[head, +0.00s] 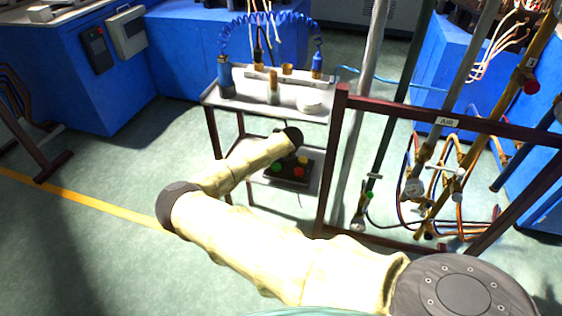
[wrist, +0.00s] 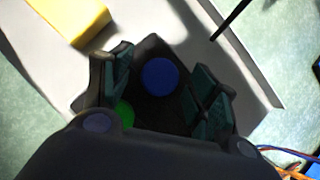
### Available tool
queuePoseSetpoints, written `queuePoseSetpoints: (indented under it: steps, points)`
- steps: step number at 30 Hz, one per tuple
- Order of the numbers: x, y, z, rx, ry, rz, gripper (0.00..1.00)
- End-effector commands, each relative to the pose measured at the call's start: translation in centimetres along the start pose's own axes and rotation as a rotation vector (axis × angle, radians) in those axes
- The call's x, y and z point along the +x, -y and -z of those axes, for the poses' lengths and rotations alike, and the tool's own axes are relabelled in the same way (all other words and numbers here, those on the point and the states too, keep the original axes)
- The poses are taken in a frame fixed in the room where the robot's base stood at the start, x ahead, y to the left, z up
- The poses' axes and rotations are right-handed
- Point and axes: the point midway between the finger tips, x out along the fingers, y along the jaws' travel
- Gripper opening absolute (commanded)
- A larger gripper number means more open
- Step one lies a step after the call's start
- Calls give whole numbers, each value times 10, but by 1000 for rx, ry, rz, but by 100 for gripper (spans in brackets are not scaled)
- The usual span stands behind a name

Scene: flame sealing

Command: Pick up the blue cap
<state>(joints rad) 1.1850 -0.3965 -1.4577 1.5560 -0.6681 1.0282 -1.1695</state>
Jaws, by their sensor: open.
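The blue cap (wrist: 160,76) shows in the wrist view as a round blue disc on a dark surface, between the two fingers of my gripper (wrist: 163,88). My gripper is open, its fingers on either side of the cap with gaps to both. A green cap (wrist: 125,114) is partly hidden beside the left finger. In the head view the dark box (head: 270,172) with green, red and yellow caps is on the cart's lower shelf. My arm reaches to it, and I cannot make out the blue cap or the fingers there.
A yellow block (wrist: 72,18) lies on the pale shelf (wrist: 150,15) in the wrist view. A dark red frame (head: 334,150) with pipes stands close on the right.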

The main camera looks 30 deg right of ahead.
Motion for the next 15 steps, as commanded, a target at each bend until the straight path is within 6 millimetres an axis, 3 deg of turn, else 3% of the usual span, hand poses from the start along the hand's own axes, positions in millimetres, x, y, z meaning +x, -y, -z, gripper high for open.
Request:
queuePoseSetpoints:
  steps: [9,15]
  points:
    - [1,0,-1,0,0,0,58]
    - [1,0,-1,1,0,0,25]
